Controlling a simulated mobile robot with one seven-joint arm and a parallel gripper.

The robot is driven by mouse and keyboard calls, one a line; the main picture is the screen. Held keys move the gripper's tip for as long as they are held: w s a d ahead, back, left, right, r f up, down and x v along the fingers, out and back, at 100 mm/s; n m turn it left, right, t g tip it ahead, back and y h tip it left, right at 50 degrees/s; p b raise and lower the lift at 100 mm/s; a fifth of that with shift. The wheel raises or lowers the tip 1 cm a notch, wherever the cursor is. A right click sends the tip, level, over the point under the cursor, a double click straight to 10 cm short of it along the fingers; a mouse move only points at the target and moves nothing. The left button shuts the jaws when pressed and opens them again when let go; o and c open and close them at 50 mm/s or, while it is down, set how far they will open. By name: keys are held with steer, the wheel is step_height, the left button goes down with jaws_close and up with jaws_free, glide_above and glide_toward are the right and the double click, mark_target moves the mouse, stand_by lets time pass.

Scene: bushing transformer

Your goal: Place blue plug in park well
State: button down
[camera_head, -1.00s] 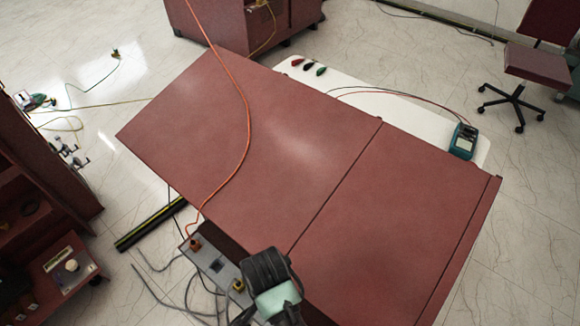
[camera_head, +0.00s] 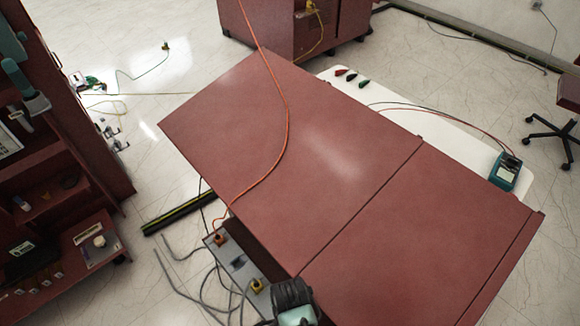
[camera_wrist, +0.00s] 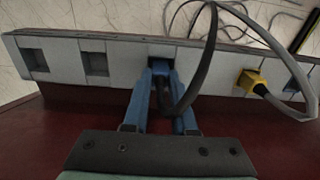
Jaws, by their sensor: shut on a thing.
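My gripper (camera_wrist: 162,72) shows in the wrist view with its two blue fingers on either side of a blue plug (camera_wrist: 161,68), shut on it. The plug has a thick grey cable that loops up and right. It is at the mouth of a square well in a grey panel (camera_wrist: 120,58); how deep it sits I cannot tell. Two empty square wells (camera_wrist: 97,64) lie to its left, and a yellow plug (camera_wrist: 250,80) sits to its right.
In the head view, the large red cabinet top (camera_head: 330,160) stands beside the grey panel (camera_head: 238,262), with an orange cable (camera_head: 287,120) across it. Loose grey cables (camera_head: 190,285) lie on the floor.

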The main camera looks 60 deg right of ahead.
steer(key=c, duration=0.7)
jaws_free()
steer(key=shift+f, duration=0.1)
